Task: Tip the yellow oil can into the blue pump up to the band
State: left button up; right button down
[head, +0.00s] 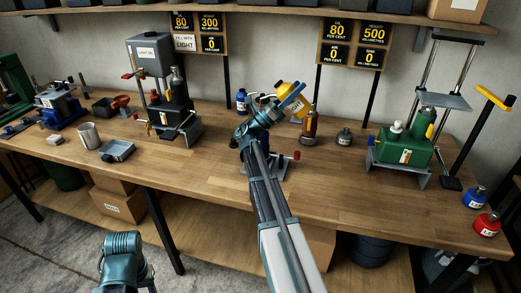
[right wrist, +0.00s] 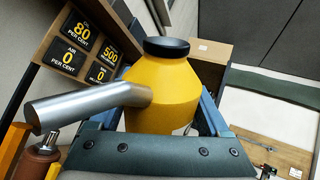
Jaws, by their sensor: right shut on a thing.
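My right gripper (head: 291,103) is shut on the yellow oil can (head: 291,94), raised above the bench near its middle. In the right wrist view the oil can (right wrist: 165,90) sits between the blue fingers, with a dark cap on top and a metal spout pointing left. The can looks tilted in the head view. A unit with a grey base and a red knob (head: 296,155) stands under and behind my right arm. The arm hides most of it, so I cannot tell for sure that it is the blue pump, and no band or oil level shows.

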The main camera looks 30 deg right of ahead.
jog(key=shift+s+d+f+m+g+y+p, duration=0.15)
jog(key=shift+m+g+y+p, duration=0.15)
jog(key=shift+m+y+p, duration=0.3)
jog(key=shift+s+f+m+g+y+p, duration=0.1)
jog(key=shift+m+g+y+p, duration=0.2)
jog(key=shift+m+y+p, duration=0.3)
jog(key=shift+f+y, duration=0.1)
jog(key=shift+y, duration=0.2)
jog(key=shift+d+f, duration=0.1)
jog(key=shift+m+g+p, duration=0.3)
jog(key=shift+m+p, duration=0.1)
jog(key=shift+p, duration=0.05)
jog(key=shift+f+m+y+p, duration=0.75)
jog(key=shift+y+p, duration=0.45)
jog(key=shift+y, duration=0.2)
jog(key=shift+f, duration=0.3)
